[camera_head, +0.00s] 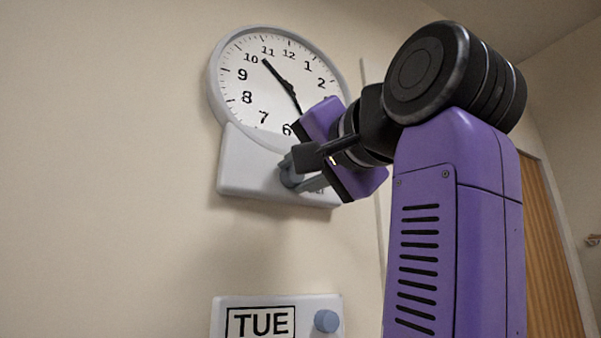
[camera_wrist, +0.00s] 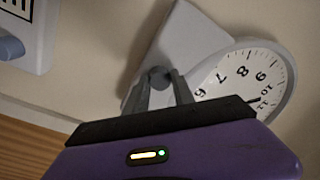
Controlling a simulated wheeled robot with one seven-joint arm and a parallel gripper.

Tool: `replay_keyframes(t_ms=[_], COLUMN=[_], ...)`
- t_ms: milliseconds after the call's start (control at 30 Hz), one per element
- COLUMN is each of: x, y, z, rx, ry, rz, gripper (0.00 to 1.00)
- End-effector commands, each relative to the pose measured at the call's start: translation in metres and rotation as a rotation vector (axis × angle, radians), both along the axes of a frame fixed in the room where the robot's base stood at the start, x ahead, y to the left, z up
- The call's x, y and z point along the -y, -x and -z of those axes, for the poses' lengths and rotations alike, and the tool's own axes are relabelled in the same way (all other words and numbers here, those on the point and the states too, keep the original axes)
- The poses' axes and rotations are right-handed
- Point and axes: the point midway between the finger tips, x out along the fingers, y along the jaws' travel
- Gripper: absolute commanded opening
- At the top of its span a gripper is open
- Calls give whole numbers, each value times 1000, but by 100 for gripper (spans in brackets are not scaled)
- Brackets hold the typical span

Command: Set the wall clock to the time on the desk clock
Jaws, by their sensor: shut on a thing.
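The round white wall clock (camera_head: 238,112) with a grey rim hangs on the wall. One dark hand points between 10 and 11; the other runs down right towards about 5, its end near my gripper. A white box (camera_head: 240,165) sits under the dial, with a grey-blue knob (camera_head: 288,181) on its front. My gripper (camera_head: 294,174) is shut on this knob and partly covers the dial's lower right. The wrist view shows the fingers (camera_wrist: 160,80) at the knob, with the upside-down dial (camera_wrist: 240,85) to the right. I see no desk clock.
A white panel (camera_head: 219,320) reading TUE, with its own blue knob (camera_head: 326,320), is on the wall below; it also shows in the wrist view (camera_wrist: 47,25). A wooden door (camera_head: 548,255) is at the right. The wall left of the clock is bare.

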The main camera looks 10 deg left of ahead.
Motion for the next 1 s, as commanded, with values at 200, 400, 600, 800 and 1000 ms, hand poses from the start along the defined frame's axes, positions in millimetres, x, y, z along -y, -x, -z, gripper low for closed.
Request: replay_keyframes(t_ms=[200, 400, 600, 800, 1000], x=[-1, -1, 0, -1, 0], y=[1, 1, 0, 0, 0], z=[0, 0, 0, 0, 0], rx=[-110, -192, -250, -279, -290], ry=[-163, -285, -368, -412, -427], rz=[-2, -2, 1, 1, 1], gripper=[0, 0, 0, 0, 0])
